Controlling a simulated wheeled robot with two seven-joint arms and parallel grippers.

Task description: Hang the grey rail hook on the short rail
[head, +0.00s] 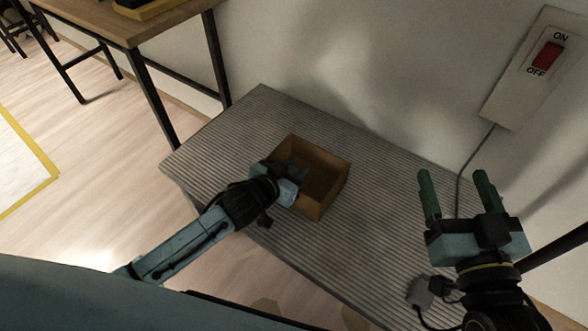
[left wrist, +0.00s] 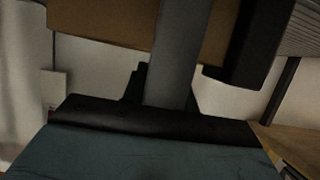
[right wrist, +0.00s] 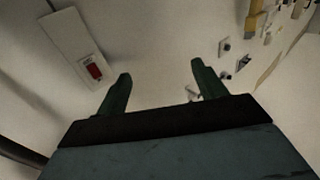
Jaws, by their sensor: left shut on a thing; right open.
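My left gripper (head: 292,170) is over the open brown box on the ribbed grey surface, its fingers at the box's left part. In the left wrist view a flat grey bar, which looks like the grey rail hook (left wrist: 174,50), stands between the dark fingers of my left gripper (left wrist: 165,90), which is shut on it. The hook's far end is cut off by the frame, and I cannot make the hook out in the head view. My right gripper (head: 458,190) is open and empty, raised in front of the wall; its two green fingers also show in the right wrist view (right wrist: 160,85). I cannot identify the short rail.
The brown box (head: 332,165) stands on the ribbed grey tabletop (head: 250,110). A red switch (head: 548,55) is on the wall, its cable running down. Small fittings (right wrist: 225,46) show on the wall. A wooden table (head: 110,22) stands at upper left. Dark plugs lie near my right arm.

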